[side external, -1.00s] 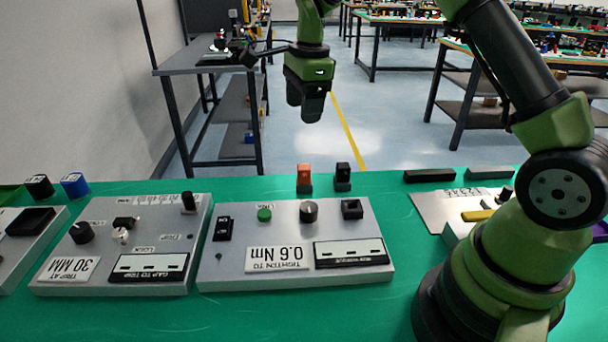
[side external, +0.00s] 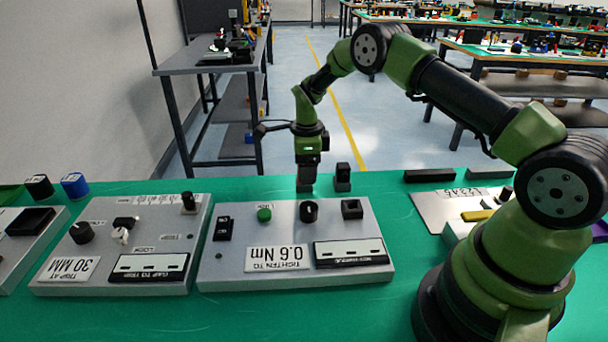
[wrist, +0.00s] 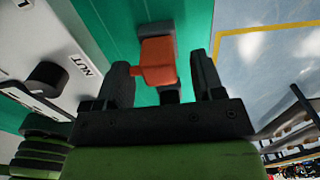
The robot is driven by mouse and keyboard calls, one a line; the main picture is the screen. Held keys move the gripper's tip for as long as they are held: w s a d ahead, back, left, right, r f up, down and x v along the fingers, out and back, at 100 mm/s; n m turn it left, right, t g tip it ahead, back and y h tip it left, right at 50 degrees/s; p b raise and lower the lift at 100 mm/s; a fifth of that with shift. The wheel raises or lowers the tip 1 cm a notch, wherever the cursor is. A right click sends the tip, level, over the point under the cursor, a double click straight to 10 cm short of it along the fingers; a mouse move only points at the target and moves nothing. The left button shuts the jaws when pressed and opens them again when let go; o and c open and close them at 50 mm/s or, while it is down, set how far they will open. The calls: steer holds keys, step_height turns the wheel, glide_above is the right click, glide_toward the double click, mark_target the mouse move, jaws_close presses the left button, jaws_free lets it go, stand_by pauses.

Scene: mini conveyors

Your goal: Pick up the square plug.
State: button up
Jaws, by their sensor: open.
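An orange block (wrist: 158,62), which may be the square plug, stands on a grey block (wrist: 158,28) in the wrist view. My gripper (wrist: 162,72) is open, with one black finger on each side of the orange block; gaps show on both sides. In the side view my gripper (side external: 307,172) points down at the back of the table and hides the orange block, with the grey base (side external: 305,188) showing below. A black block on a similar base (side external: 343,175) stands just to the right. I cannot tell for certain which one is the square plug.
A grey panel (side external: 225,272) lies in front, with a black knob (side external: 309,211), a green button (side external: 264,215) and a black square socket (side external: 352,209). Another panel (side external: 60,240) is to its left. Dark bars (side external: 430,175) lie at the back right.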

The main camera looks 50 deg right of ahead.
steer(key=shift+f, duration=0.75)
steer(key=c, duration=1)
steer(key=r, duration=1)
steer(key=shift+s, duration=0.25)
steer(key=s+a+r, duration=0.1)
steer(key=s+a, duration=0.2)
steer(key=s, duration=1.1)
steer(key=shift+s+r, duration=0.2)
steer(key=shift+r, duration=0.15)
steer(key=shift+d, duration=0.1)
